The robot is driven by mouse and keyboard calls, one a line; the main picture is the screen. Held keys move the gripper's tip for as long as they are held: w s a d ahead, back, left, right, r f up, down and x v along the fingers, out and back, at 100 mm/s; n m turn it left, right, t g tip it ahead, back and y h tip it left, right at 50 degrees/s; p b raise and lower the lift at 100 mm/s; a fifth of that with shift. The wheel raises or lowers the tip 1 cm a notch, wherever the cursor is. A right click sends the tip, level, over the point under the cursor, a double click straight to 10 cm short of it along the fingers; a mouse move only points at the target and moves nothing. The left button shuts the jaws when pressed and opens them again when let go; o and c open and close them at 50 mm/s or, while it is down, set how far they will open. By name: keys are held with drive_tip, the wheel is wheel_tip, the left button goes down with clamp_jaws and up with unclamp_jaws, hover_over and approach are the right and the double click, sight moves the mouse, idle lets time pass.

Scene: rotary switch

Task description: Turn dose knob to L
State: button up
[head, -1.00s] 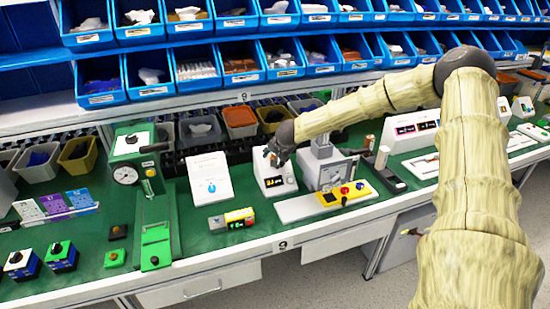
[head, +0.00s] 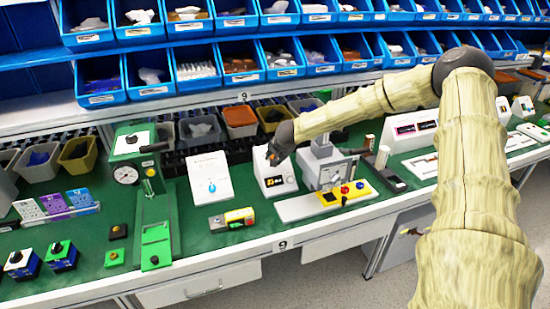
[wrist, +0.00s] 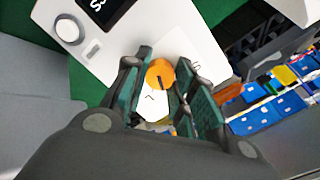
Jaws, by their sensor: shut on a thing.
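The dose knob (wrist: 160,73) is round and orange with a short dark pointer line, in the wrist view. It sits on the white face of a box (wrist: 196,50). The pointer line runs toward the lower edge of the wrist picture. Small dark marks lie on the white face around the knob, too small to read surely. My gripper (wrist: 165,84) has its green-padded fingers on either side of the knob and is shut on it. In the head view my gripper (head: 272,158) is at the top front of the white box (head: 275,184), hiding much of its face.
In the head view, a white panel (head: 210,178) stands left and a grey machine (head: 330,172) right. Blue bins (head: 240,68) line the shelf above.

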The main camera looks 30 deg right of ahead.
drive_tip(key=shift+m, duration=0.3)
drive_tip(key=m, duration=0.5)
drive_tip(key=shift+f+m, duration=0.1)
drive_tip(key=shift+m, duration=0.2)
drive_tip(key=shift+o, duration=0.4)
drive_tip(key=m+b, duration=0.1)
drive_tip(key=m, duration=0.2)
drive_tip(key=shift+o, duration=0.3)
drive_tip(key=shift+s+f+m+b, duration=0.15)
drive_tip(key=shift+m+b, duration=0.55)
drive_tip(key=shift+m, duration=0.5)
drive_tip(key=shift+s+f, duration=0.1)
drive_tip(key=o, duration=0.9)
